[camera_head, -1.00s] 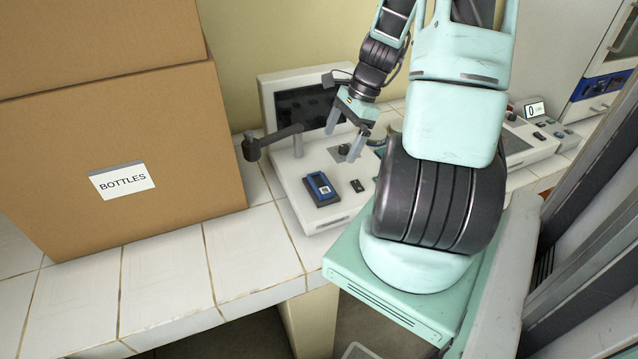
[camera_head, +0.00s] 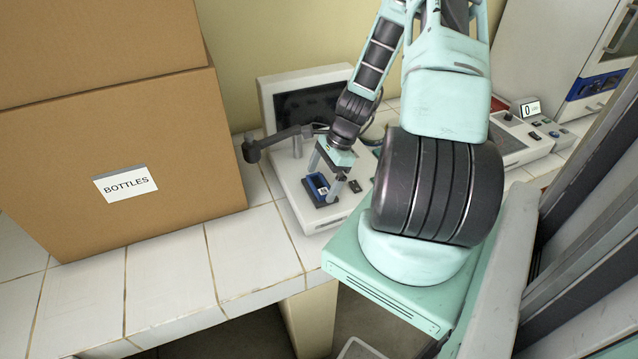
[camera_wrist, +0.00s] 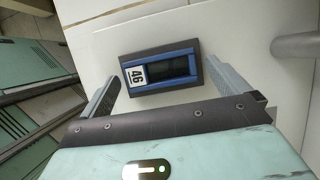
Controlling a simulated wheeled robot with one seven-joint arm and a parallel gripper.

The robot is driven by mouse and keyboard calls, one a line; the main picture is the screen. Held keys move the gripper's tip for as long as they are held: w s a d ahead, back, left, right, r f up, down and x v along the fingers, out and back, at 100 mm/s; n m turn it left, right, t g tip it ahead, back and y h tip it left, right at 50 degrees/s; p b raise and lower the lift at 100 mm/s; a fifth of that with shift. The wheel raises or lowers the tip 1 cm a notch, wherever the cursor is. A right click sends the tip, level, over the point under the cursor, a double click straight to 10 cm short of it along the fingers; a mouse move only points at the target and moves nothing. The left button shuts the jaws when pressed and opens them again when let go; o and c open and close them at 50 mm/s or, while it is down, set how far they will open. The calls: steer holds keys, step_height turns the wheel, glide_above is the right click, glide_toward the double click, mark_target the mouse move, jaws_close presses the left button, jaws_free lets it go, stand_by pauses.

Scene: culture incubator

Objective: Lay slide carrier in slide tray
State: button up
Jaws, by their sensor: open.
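A blue frame with a dark inset and a white label reading 46 (camera_wrist: 180,66) sits in a dark grey rectangular surround (camera_wrist: 129,62). It looks like the slide carrier, but I cannot tell whether the dark surround is the slide tray. In the head view the blue piece (camera_head: 317,184) is partly hidden by my gripper (camera_head: 325,178). My gripper is open and points down over it. In the wrist view my gripper's (camera_wrist: 161,72) two fingers stand on either side of the surround. Nothing is held.
The white device with a dark screen (camera_head: 308,100) carries the blue piece on its deck. A grey arm on the device (camera_head: 275,139) reaches out to the left of my gripper. A big cardboard box labelled BOTTLES (camera_head: 110,160) stands at the left. The tiled bench (camera_head: 240,250) in front is clear.

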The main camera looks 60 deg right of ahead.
steer(key=shift+a+f, duration=0.1)
steer(key=shift+f, duration=0.1)
steer(key=c, duration=1)
steer(key=shift+c, duration=0.2)
steer(key=shift+w+r, duration=0.1)
